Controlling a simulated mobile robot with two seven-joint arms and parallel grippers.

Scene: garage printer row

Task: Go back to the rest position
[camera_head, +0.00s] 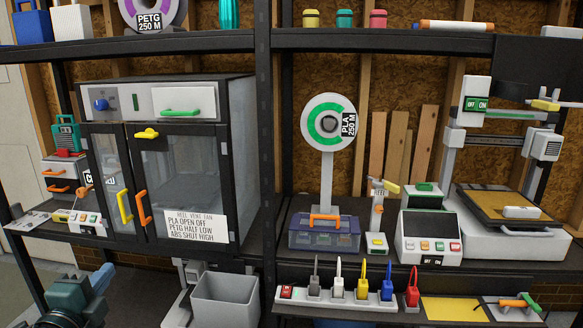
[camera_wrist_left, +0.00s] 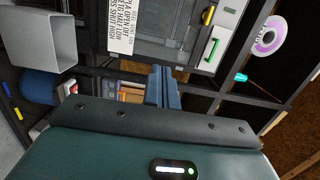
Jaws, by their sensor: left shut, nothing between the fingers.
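My left gripper (camera_head: 102,275) is at the lower left of the head view, in front of the lower shelf and left of a grey bin (camera_head: 225,290). In the left wrist view its two blue-grey fingers (camera_wrist_left: 164,85) are together, with nothing seen between them. It looks clear of the shelving around it. My right gripper is in neither view.
A printer enclosure (camera_head: 185,175) with glass doors and yellow and orange handles stands at left. A spool stand (camera_head: 327,150), a control box (camera_head: 430,235) and an open printer (camera_head: 505,205) stand to the right. A power strip (camera_head: 335,300) lies along the front shelf.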

